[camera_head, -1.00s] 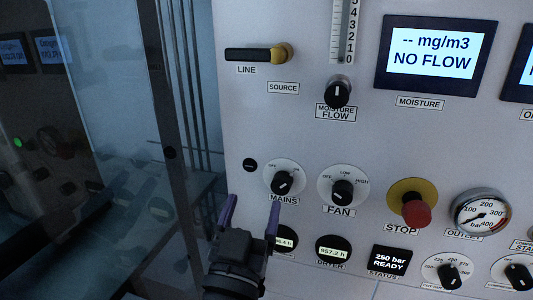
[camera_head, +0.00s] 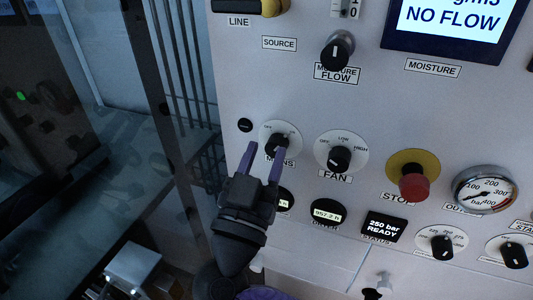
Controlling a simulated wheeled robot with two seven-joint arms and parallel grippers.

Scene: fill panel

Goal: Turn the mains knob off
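The mains knob (camera_head: 281,142) is a black knob on a white round dial in the left part of the panel, above the MAINS label (camera_head: 281,163). The label is partly hidden by a gripper finger. My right gripper (camera_head: 264,157) comes up from below with its two purple fingers apart and nothing between them. Its fingertips are at and just below the mains dial, the right one close to the knob. I cannot tell whether it touches. My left gripper is not in view.
The fan knob (camera_head: 339,158) sits just right of the mains dial. Further right are the red stop button (camera_head: 412,186) on a yellow base and the outlet gauge (camera_head: 485,190). The moisture flow knob (camera_head: 336,52) is above. A glass door stands at the left.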

